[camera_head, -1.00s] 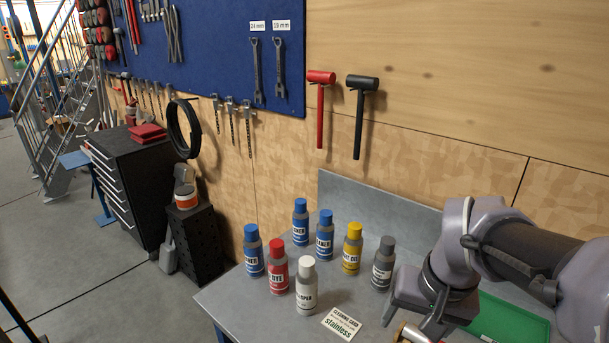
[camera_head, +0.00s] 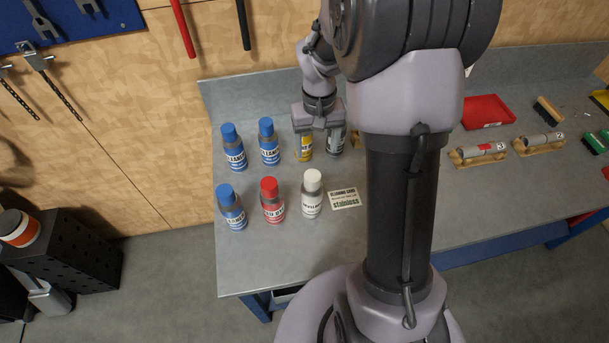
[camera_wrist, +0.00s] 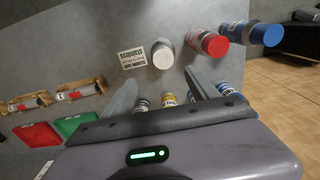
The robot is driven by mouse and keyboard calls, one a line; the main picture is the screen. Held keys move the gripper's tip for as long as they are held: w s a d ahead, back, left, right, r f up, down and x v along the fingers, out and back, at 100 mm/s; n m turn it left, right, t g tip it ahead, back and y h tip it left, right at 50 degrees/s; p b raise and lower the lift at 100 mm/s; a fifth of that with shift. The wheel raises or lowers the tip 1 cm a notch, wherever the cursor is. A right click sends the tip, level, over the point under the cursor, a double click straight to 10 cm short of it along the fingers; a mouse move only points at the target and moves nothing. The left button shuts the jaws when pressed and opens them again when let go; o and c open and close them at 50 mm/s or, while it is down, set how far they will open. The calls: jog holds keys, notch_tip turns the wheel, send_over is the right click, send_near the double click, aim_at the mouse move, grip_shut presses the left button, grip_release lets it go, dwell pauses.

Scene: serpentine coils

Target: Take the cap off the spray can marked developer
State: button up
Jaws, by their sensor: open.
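The developer spray can (camera_head: 312,202) is grey with a white label and stands upright on the bench in the front row. Its white cap (camera_head: 312,180) is on it. The can also shows in the wrist view, where its white cap (camera_wrist: 163,54) lies ahead of the jaws. My gripper (camera_head: 320,128) is behind the can, above the yellow-capped can (camera_head: 304,148) and a grey can (camera_head: 336,140), and hides their tops. In the wrist view my gripper (camera_wrist: 161,80) is open with nothing between its fingers.
A red-capped can (camera_head: 272,202) stands just left of the developer can. Several blue-capped cans (camera_head: 234,152) stand farther left and behind. A cleaning card (camera_head: 344,199) lies to the right. A red tray (camera_head: 487,112) is at the right. The bench front is clear.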

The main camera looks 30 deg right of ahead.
send_over(312, 175)
jog(key=f, duration=0.6)
jog(key=shift+w+d+f, duration=0.2)
jog(key=shift+d+f, duration=0.05)
jog(key=shift+d, duration=0.1)
jog(key=f, duration=0.5)
jog(key=shift+s+a+f+b, duration=0.1)
jog(key=shift+s+a+b, duration=0.2)
jog(key=shift+b, duration=0.1)
jog(key=shift+w+f, duration=0.1)
jog(key=shift+f, duration=0.15)
jog(key=c, duration=1.4)
